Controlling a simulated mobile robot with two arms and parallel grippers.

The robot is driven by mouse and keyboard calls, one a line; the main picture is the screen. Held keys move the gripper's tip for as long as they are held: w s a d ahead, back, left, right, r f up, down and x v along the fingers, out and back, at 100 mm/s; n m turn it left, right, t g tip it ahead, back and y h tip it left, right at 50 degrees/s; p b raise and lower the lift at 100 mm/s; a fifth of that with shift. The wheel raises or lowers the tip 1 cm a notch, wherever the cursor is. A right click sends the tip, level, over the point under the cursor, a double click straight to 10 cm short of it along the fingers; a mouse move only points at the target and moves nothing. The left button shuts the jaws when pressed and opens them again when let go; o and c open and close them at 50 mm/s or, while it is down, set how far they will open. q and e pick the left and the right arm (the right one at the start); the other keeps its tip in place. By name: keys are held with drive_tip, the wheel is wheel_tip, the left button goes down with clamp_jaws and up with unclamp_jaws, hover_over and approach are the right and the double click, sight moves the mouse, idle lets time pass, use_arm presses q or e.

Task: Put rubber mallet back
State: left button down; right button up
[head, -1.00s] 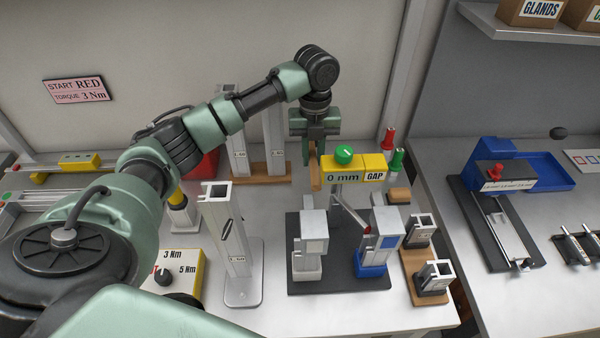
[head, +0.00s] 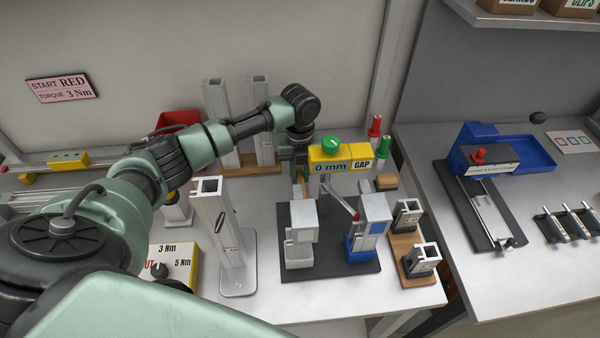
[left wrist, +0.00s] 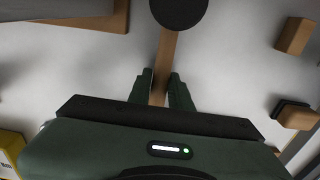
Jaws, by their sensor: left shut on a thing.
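The rubber mallet has a round black head (left wrist: 180,8) and a wooden handle (left wrist: 167,60), both in the left wrist view. My left gripper (left wrist: 160,88) is shut on the handle, with the head beyond the fingertips. In the head view the left gripper (head: 298,160) is low over the back of the table, behind and left of the yellow gap gauge (head: 330,158). A small part of the wooden handle (head: 299,186) shows below it; the mallet head is hidden there. I cannot tell whether the mallet touches the table. My right gripper is not in view.
Two upright metal profiles (head: 217,120) on a wooden base stand left of the gripper. A tall profile on a plate (head: 238,280) and a dark fixture plate (head: 330,262) are in front. Wooden blocks (left wrist: 294,36) lie to the right. Red and green bottles (head: 375,128) stand behind.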

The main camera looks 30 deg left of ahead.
sight(300, 172)
use_arm(q)
drive_tip(key=shift+f, duration=0.1)
drive_tip(key=c, duration=1.3)
unclamp_jaws()
wheel_tip(300, 172, up, 12)
drive_tip(key=shift+w+a+r+b, duration=0.1)
drive_tip(key=shift+r+b, duration=0.1)
drive_tip(key=shift+b, duration=0.7)
